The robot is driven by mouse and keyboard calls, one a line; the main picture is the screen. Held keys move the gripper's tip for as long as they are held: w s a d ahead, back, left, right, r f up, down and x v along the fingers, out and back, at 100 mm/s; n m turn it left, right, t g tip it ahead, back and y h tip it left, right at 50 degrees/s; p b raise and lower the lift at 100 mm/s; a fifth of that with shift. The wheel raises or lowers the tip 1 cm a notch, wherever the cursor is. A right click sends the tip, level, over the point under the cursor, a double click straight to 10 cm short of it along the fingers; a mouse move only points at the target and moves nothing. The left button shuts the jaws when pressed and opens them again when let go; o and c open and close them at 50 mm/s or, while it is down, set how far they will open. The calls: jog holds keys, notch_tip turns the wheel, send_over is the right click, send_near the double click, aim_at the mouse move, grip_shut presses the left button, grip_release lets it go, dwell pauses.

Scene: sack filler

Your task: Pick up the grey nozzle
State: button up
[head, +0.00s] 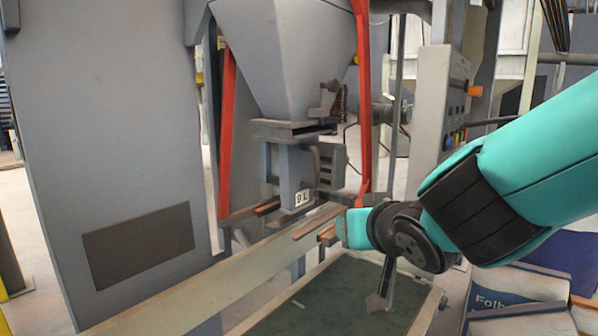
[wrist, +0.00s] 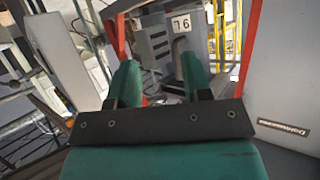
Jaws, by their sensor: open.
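The grey nozzle (head: 295,172) hangs upright under the grey hopper in the head view, with a small white label low on its front. In the wrist view the grey nozzle (wrist: 181,48) and its label are at the top, beyond the fingertips. My gripper (wrist: 160,63) is open and empty, its two green fingers apart and pointing toward the nozzle. In the head view the teal end of my arm is right of and lower than the nozzle, with a gap between them. The fingertips are hard to make out there.
The grey hopper (head: 285,55) stands above, between red uprights (head: 362,100). A pale rail (head: 190,300) runs below the nozzle. A control panel (head: 440,115) stands right of it. Printed sacks (head: 520,290) lie at the lower right. A large grey cabinet (head: 105,150) fills the left.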

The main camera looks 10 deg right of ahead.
notch_tip(320, 180, up, 6)
jog(key=w+a+r+n+t, duration=0.1)
jog(key=w+t, duration=0.1)
jog(key=t, duration=0.3)
jog(key=p, duration=1)
send_near(317, 165)
jog(key=shift+y, duration=0.3)
jog(key=w, duration=0.2)
jog(key=w+r, duration=0.1)
jog(key=w, duration=0.1)
jog(key=shift+w+a, duration=0.15)
jog(key=shift+w, duration=0.25)
jog(key=shift+w+p, duration=0.25)
jog(key=shift+p, duration=0.05)
jog(key=w+p, duration=0.4)
jog(key=shift+w+d+f+p, duration=0.15)
jog(key=shift+d+f+p, duration=0.05)
jog(key=shift+p, duration=0.1)
jog(key=shift+w+f, duration=0.3)
jog(key=shift+w, duration=0.2)
grip_shut()
